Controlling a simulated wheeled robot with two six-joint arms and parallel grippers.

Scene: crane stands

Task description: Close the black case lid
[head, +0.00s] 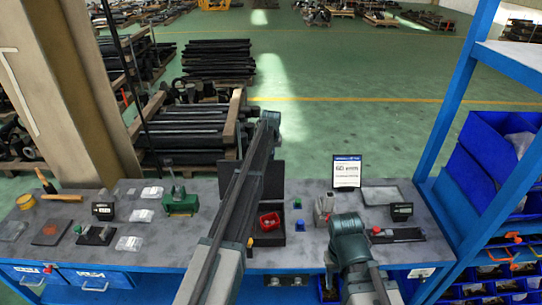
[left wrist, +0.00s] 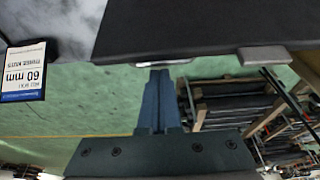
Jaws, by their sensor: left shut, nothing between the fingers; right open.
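The black case stands on the grey bench with its lid (head: 268,180) upright at the back, open. A red bin (head: 269,221) sits in the case's base (head: 270,238). My left arm crosses in front of the lid and partly hides it; its fingers are hidden in the head view. In the left wrist view my left gripper (left wrist: 159,74) is shut and empty, close to the edge of the black lid (left wrist: 200,28). Whether the fingertips touch it I cannot tell. My right arm is bent over the bench right of the case; its fingers do not show.
A "60 mm" sign (head: 347,171) stands right of the case, near a grey fixture (head: 323,208). A green fixture (head: 181,203) is to its left, with small parts and packets. A blue rack (head: 450,110) bounds the right side. Behind the bench are open floor and bar stacks (head: 190,128).

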